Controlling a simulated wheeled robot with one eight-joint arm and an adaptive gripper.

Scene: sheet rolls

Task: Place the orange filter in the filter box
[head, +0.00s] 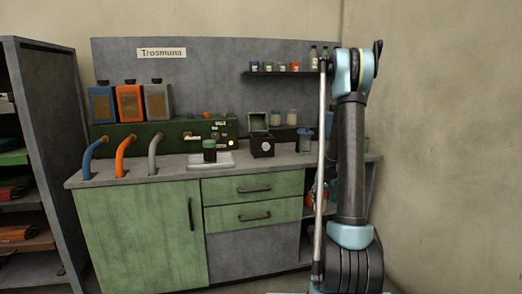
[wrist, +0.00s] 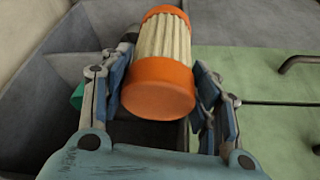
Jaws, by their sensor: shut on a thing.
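The orange filter (wrist: 158,85), a pleated cream cylinder with orange end caps, is between the two fingers of my gripper (wrist: 163,72) in the wrist view. The fingers are shut on its sides, and its orange end faces the camera. In the head view my arm largely hides the gripper; a bit of orange shows beside the arm at the open shelves, too small to tell for sure. A small dark box (head: 262,148) with a raised green lid stands open on the counter. I cannot tell for certain that it is the filter box.
Blue, orange (head: 130,102) and grey canisters stand at the back left above matching curved pipes. Jars line the wall shelf (head: 285,73). Green drawers (head: 253,187) are below the counter.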

